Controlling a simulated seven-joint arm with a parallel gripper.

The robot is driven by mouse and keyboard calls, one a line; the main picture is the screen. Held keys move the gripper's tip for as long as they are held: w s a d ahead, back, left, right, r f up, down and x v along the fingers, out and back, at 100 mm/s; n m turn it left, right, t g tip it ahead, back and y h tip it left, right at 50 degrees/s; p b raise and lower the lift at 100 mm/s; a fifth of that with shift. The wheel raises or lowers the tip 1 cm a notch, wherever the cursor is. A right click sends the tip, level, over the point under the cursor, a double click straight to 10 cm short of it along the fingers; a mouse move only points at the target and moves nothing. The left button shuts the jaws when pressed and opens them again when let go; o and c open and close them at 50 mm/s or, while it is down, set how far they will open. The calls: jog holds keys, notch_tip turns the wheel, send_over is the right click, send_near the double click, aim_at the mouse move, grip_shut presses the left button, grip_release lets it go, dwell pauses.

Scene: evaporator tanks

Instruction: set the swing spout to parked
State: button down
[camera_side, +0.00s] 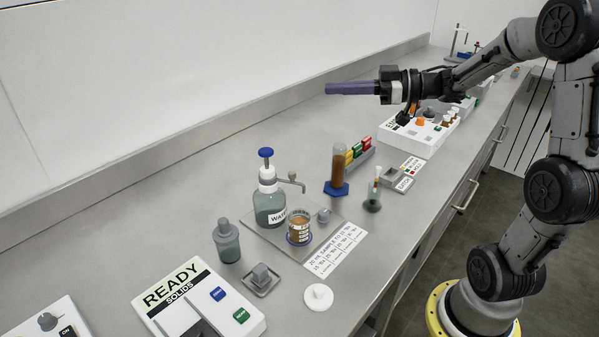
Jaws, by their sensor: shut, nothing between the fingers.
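The swing spout (290,178) is a thin grey arm with a small knob, on the neck of the water bottle (270,205) with a blue top. It points to the right, with its end above and slightly behind a beaker (299,228) of brown liquid. I cannot tell its exact setting, and no parked mark is readable. My gripper (328,88), with long purple fingers, is shut and empty. It is raised over the back of the bench, behind the bottle and to its upper right, touching nothing.
A cylinder (339,165) of brown liquid stands right of the bottle, with coloured blocks (357,152) behind it. A small flask (373,195), a grey stoppered bottle (227,241) and a READY panel (190,300) are nearby. The bench left of the bottle is fairly clear.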

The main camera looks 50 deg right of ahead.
jog(key=w+d+r+m+t+h, duration=0.25)
jog(key=w+m+h, duration=0.25)
jog(key=w+h, duration=0.4)
jog(key=m+g+h, duration=0.3)
jog(key=m+g, duration=0.4)
jog(key=g, duration=0.1)
send_over(290, 182)
jog(key=d, duration=0.4)
jog(key=f, duration=0.1)
jog(key=s+a+f+g+y, duration=0.1)
jog(key=s+a+f+g, duration=0.1)
jog(key=s+a+g, duration=0.55)
jog(key=w+d+f+t, duration=0.1)
jog(key=w+f, duration=0.1)
jog(key=f, duration=0.5)
jog(key=w+d+f+t, duration=0.1)
jog(key=w+f, duration=0.1)
jog(key=f, duration=0.5)
jog(key=shift+w+d+t, duration=0.15)
jog(key=shift+d+t, duration=0.2)
jog(key=shift+t, duration=0.05)
